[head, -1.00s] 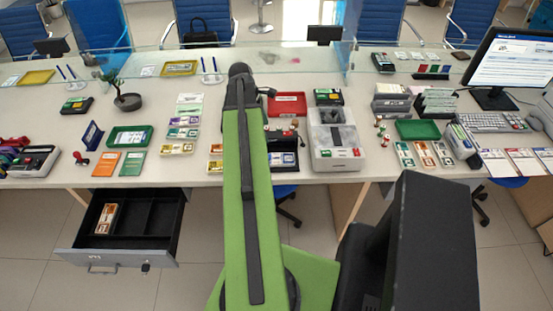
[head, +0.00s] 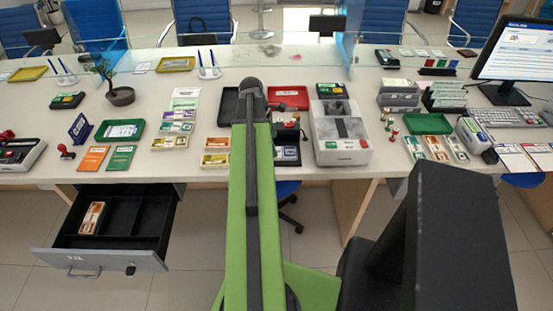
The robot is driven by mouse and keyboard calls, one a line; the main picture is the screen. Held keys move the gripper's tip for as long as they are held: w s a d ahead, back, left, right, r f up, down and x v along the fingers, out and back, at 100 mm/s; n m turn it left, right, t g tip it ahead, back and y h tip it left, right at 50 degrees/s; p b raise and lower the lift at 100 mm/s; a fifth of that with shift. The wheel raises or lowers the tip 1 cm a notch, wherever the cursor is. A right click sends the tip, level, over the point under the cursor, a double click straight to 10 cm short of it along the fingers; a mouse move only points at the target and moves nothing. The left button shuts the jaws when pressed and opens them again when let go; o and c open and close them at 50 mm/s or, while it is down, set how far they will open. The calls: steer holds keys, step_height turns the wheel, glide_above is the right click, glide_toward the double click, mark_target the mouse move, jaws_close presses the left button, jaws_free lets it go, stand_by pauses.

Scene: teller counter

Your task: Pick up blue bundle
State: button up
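Several banknote bundles lie in a row left of my arm on the counter, with green, purple and yellow-brown bands (head: 176,128). Right of my green arm, a small bundle with a white and bluish face (head: 287,153) sits in a black holder, partly covered by the arm; it may be the blue bundle, but it is too small to be sure. My arm reaches over the counter from the front. Its far end is dark, and my gripper's fingers cannot be made out, so neither their opening nor anything held shows.
A grey-white machine (head: 340,150) stands right of my arm, with a red tray (head: 288,95) behind it to the left. An open drawer (head: 100,262) juts out at the front left, holding an orange-brown bundle (head: 92,217). A glass screen runs along the back.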

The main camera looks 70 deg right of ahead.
steer(key=b+x, duration=0.4)
steer(key=x, duration=0.1)
steer(key=shift+w+d+f, duration=0.1)
steer(key=shift+w, duration=0.05)
steer(key=shift+r, duration=0.2)
steer(key=c, duration=1.7)
steer(key=shift+r+p, duration=0.5)
steer(key=shift+p, duration=0.05)
step_height(320, 180, up, 4)
steer(key=p, duration=0.3)
steer(key=shift+f+p, duration=0.15)
steer(key=shift+p, duration=0.25)
steer(key=s+r+p, duration=0.2)
steer(key=s, duration=0.2)
steer(key=s+a+r+p, duration=0.1)
steer(key=s+r+p, duration=0.1)
steer(key=s, duration=0.1)
steer(key=s+r+p, duration=0.2)
steer(key=s, duration=0.2)
steer(key=shift+s+a+r, duration=0.15)
steer(key=shift+s+a, duration=0.15)
steer(key=shift+a, duration=0.05)
steer(key=shift+w, duration=0.1)
